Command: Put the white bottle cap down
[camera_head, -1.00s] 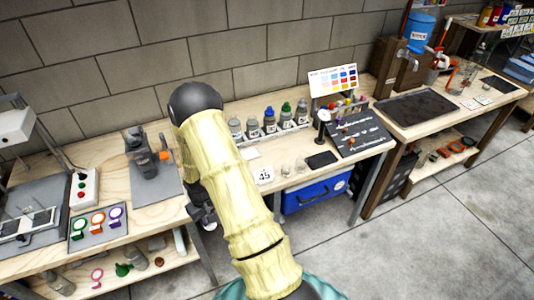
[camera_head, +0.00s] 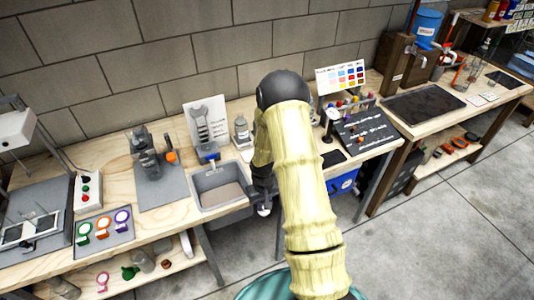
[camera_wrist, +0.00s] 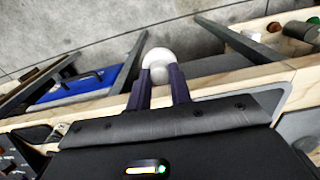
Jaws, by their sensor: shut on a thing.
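My gripper shows in the wrist view (camera_wrist: 160,78), its two dark fingers shut on the white bottle cap (camera_wrist: 159,60). The cap is round and white and sits between the fingertips. In the wrist view it appears over the front edge of the bench, with the floor beyond. In the head view, my gripper (camera_head: 263,205) hangs by the bench's front edge, right of the grey bin, and the white cap (camera_head: 264,210) shows at its tip. My arm hides much of the bench behind it.
A blue box (camera_head: 343,181) is below the bench at right. A lower shelf holds loose parts.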

